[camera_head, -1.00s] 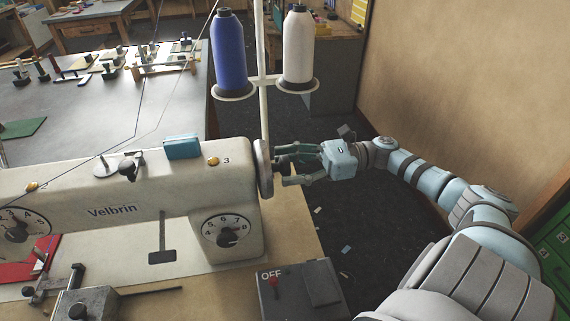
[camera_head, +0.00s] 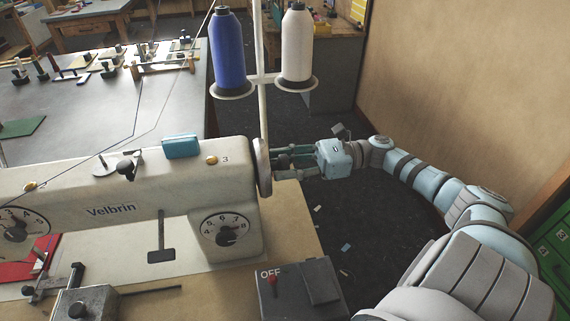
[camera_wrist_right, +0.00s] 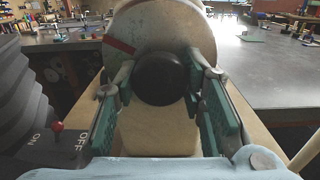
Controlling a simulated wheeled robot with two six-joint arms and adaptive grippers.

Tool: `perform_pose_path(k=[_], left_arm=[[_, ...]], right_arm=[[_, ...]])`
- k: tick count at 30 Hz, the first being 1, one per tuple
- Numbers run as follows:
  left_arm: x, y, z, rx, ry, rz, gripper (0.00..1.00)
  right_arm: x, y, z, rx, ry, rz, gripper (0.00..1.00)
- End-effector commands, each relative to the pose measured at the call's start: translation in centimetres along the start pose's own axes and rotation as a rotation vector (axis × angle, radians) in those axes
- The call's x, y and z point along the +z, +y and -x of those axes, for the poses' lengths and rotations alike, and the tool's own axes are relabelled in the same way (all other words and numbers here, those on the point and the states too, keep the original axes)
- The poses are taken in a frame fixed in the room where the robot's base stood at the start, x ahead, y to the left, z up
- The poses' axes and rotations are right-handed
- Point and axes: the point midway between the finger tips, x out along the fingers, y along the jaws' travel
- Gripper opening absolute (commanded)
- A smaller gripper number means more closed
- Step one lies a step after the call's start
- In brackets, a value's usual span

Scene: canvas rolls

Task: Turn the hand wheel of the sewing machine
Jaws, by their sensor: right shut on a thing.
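The sewing machine (camera_head: 120,205) is cream, marked Velbrin. Its hand wheel (camera_head: 262,168) is on the right end of the machine, seen nearly edge-on in the head view. In the wrist view the hand wheel (camera_wrist_right: 135,30) is a pale disc with a red mark at its upper left and a black round hub in its middle. My right gripper (camera_head: 283,164) reaches in from the right and is shut on the hand wheel at its hub, one finger on each side. The right gripper (camera_wrist_right: 161,80) hides part of the wheel's lower face. My left gripper is out of view.
A switch box (camera_head: 322,282) with a red lever stands in front, below my right arm. A blue thread cone (camera_head: 227,50) and a white one (camera_head: 298,47) stand behind the wheel. A wooden wall (camera_head: 460,80) rises at the right. A teal block (camera_head: 181,146) lies on the machine.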

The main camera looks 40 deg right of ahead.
Motion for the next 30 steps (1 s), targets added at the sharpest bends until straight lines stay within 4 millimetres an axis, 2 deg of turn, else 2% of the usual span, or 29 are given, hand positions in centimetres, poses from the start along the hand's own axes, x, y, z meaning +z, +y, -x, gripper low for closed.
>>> perform_pose_path(k=[11,30], left_arm=[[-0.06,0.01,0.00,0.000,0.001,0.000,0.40],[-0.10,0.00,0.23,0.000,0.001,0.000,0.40]], right_arm=[[-0.15,0.15,-0.01,0.001,0.003,-0.189,0.09],[-0.10,0.29,-0.01,0.000,0.004,-0.787,0.09]])
